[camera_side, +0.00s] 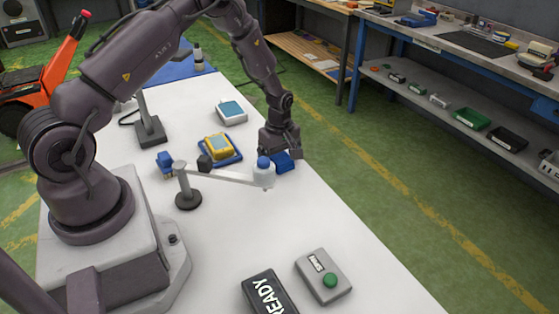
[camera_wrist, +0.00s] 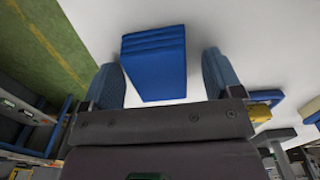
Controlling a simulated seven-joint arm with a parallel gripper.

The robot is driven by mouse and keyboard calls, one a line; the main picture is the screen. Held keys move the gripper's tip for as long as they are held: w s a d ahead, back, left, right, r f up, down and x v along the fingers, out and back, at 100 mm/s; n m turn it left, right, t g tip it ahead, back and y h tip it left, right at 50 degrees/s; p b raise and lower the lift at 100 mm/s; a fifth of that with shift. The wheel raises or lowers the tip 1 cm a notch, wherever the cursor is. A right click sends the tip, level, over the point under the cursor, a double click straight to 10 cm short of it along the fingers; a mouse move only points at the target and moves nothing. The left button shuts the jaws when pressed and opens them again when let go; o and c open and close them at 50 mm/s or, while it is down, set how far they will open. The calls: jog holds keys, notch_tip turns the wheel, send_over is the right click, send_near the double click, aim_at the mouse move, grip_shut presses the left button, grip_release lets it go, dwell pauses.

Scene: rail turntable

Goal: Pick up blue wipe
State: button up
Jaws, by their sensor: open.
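The blue wipe (camera_wrist: 155,62), a folded, layered block, lies on the white table between my gripper's two blue-grey fingers in the wrist view. In the side view the blue wipe (camera_side: 286,162) shows just below my gripper (camera_side: 277,152), near the table's right edge. My gripper (camera_wrist: 163,72) is open, with a finger on each side of the wipe. Gaps show between the wipe and both fingers, the wider one on the right.
A pivoting white arm (camera_side: 220,176) on a grey post ends in a blue-topped white holder (camera_side: 264,174) close beside my gripper. A yellow device (camera_side: 218,144) sits on a blue tray left of it. A green-button box (camera_side: 323,276) and READY sign (camera_side: 267,293) stand in front.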

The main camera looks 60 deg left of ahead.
jog(key=c, duration=1)
jog(key=shift+r, duration=0.55)
jog(key=s+d+r, duration=0.2)
jog(key=s+r, duration=0.4)
jog(key=s+d+r, duration=0.2)
jog(key=s+r, duration=0.4)
jog(key=s, duration=0.1)
jog(key=shift+s+d, duration=0.15)
jog(key=shift+d, duration=0.2)
jog(key=shift+o, duration=0.4)
jog(key=shift+f, duration=0.1)
